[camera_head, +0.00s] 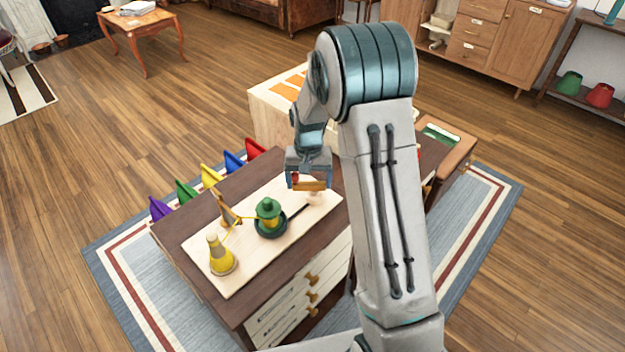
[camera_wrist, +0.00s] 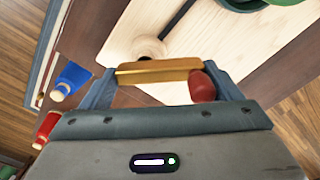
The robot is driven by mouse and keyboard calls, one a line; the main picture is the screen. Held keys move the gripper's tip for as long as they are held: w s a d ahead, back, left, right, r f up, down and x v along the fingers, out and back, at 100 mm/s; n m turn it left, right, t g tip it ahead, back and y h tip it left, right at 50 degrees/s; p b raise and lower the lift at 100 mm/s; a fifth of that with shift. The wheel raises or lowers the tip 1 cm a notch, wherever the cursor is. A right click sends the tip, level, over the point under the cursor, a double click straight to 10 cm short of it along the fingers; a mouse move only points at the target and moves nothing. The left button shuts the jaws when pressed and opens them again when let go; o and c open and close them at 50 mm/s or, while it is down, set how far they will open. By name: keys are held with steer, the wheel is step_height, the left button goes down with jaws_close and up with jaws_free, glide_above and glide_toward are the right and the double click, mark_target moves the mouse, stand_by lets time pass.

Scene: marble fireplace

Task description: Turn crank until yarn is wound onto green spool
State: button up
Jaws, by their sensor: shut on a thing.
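The green spool (camera_head: 267,204) stands upright on a dark green round base (camera_head: 271,230) on the pale board, with yellow yarn (camera_head: 268,220) around its middle. A yellow yarn cone (camera_head: 221,257) stands at the board's near left. A thin strand runs from it past a wooden guide (camera_head: 228,208) to the spool. A dark shaft (camera_wrist: 178,17) runs from the base to a round wooden support (camera_wrist: 150,48). The crank's brass-coloured bar (camera_wrist: 158,71) and red knob (camera_wrist: 203,86) lie between the fingers of my gripper (camera_head: 309,182), which is shut on the crank.
The pale board (camera_head: 232,285) lies on a dark-topped cabinet (camera_head: 175,240) with drawers in front. Several coloured cones, including a yellow one (camera_head: 210,176), line its far left side. A pale wooden box (camera_head: 265,117) stands behind. My arm hides the cabinet's right side.

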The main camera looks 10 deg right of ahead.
steer(key=m, duration=0.6)
steer(key=shift+w+d, duration=0.25)
steer(key=shift+w, duration=0.15)
steer(key=m, duration=0.2)
steer(key=m+p, duration=0.1)
steer(key=m, duration=0.1)
steer(key=m+p, duration=0.1)
steer(key=m, duration=0.1)
steer(key=shift+w+d+r+m, duration=0.15)
steer(key=shift+w+d+m, duration=0.05)
steer(key=shift+d+m, duration=0.1)
steer(key=m, duration=0.1)
steer(key=m+p, duration=0.1)
steer(key=m, duration=0.1)
steer(key=m+p, duration=0.1)
steer(key=m, duration=0.1)
steer(key=shift+d, duration=0.3)
steer(key=m+p, duration=0.1)
steer(key=m, duration=0.1)
steer(key=m+p, duration=0.1)
steer(key=m, duration=0.1)
steer(key=shift+d+m+p, duration=0.2)
steer(key=shift+m+p, duration=0.1)
steer(key=shift+m, duration=0.1)
steer(key=o, duration=0.8)
steer(key=shift+o, duration=0.2)
steer(key=shift+d, duration=0.1)
